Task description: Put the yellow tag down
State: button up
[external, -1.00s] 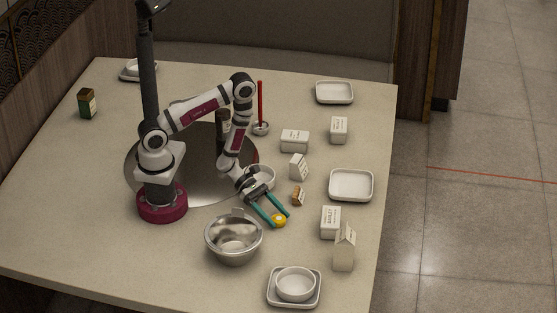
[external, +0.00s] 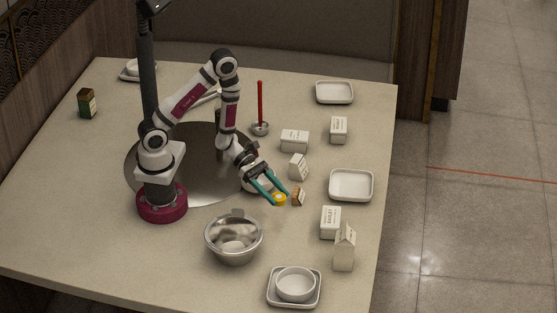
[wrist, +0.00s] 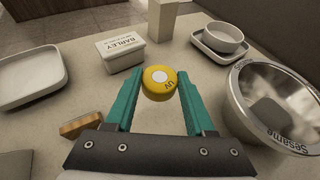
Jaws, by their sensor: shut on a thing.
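In the external view the yellow tag (external: 279,199) is at the fingertips of my gripper (external: 278,196), between the metal bowl and the small brown-and-white block. It looks held above the table, though the exact height is hard to tell.
A metal bowl (external: 234,240) marked Sesame in the wrist view stands in front. A small brown block (external: 298,197) is close by on the right. A Barley box (external: 330,221), a carton (external: 344,247) and a white tray (external: 351,185) stand further right. Bare table lies between bowl and boxes.

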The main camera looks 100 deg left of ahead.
jog(key=shift+r, duration=0.45)
jog(key=shift+a+r, duration=0.1)
jog(key=shift+a, duration=0.05)
jog(key=s+a+n+t+y, duration=0.25)
jog(key=a+n+y, duration=0.3)
jog(key=a, duration=1.15)
jog(key=s+a+f+n+g+y, duration=0.15)
jog(key=s+a+n+y, duration=0.45)
jog(key=s+a, duration=0.8)
jog(key=shift+y, duration=0.55)
jog(key=f, duration=0.2)
jog(key=a+f, duration=0.1)
jog(key=f, duration=0.5)
jog(key=shift+w+a, duration=0.15)
jog(key=shift+a, duration=0.25)
jog(key=shift+f, duration=0.15)
jog(key=shift+f, duration=0.1)
jog(key=o, duration=1.3)
